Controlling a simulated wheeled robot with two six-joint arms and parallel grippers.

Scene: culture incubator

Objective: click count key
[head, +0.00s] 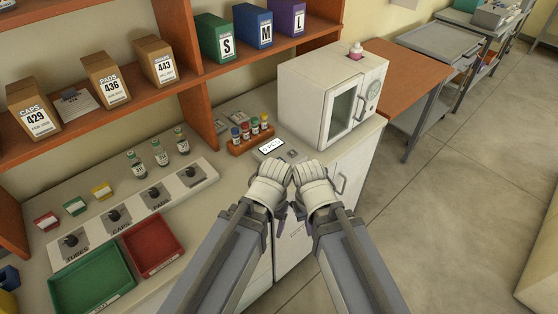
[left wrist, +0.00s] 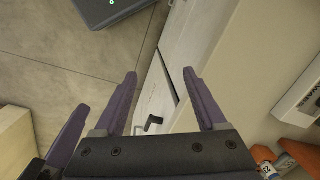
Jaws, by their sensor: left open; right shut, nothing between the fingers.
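A small device with a white display reading "0 PCS" (head: 271,146) lies on the counter, in front of the vial rack. Small grey pads (head: 292,155) sit beside the display; their labels are too small to read, so I cannot tell which is the count key. My right gripper (head: 312,170) is just in front of the pads, near the counter's front edge; its fingers are shut and empty. My left gripper (head: 270,182) is close beside it, its fingers mostly hidden in the head view. In the left wrist view its purple fingers (left wrist: 160,78) are spread and empty.
A white incubator (head: 312,95) stands right of the display. A rack of capped vials (head: 236,148) is just behind the display. To the left are a panel with several dark knobs (head: 115,216), a green tray (head: 60,290) and a red tray (head: 130,235). Shelves hold boxes and binders.

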